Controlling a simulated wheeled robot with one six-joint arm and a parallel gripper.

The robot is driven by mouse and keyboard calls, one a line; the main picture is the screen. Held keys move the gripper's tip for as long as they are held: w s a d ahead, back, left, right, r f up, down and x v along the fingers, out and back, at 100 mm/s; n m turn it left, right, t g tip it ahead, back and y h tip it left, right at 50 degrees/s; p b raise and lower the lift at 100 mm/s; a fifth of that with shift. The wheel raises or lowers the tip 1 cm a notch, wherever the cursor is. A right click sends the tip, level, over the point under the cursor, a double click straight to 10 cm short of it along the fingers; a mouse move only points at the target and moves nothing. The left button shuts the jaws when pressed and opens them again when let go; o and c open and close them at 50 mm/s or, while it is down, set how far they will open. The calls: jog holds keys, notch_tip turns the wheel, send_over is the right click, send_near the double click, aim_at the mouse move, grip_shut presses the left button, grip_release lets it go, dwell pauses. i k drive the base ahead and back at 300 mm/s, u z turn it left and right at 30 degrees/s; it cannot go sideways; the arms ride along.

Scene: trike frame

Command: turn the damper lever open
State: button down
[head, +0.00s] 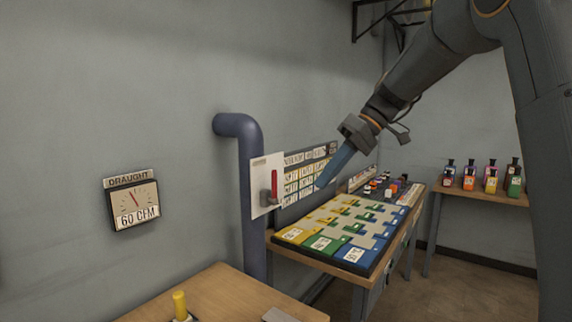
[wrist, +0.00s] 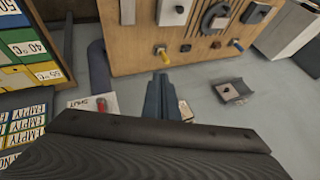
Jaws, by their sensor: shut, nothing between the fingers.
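The damper lever (head: 274,184) has a red handle standing upright from a grey hub. It is on a white plate (head: 259,187) beside the blue pipe on the wall. My gripper (head: 319,185) is shut and empty, its blue fingers pointing down and left, to the right of the lever in the head view and apart from it. In the wrist view the shut fingers (wrist: 162,96) point away from the camera. A white plate there (wrist: 90,103) carries a label that seems to read SHUT. The lever is not clearly visible in that view, where my gripper covers part of the area.
A blue pipe (head: 252,200) bends from the wall. A draught gauge (head: 132,203) marked 60 CFM hangs at left. A bench with coloured cards (head: 345,228) stands below my gripper. A wooden table (head: 225,298) is in front; bottles (head: 491,182) stand on a shelf at right.

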aim_at(274, 199)
jog(key=i, duration=1)
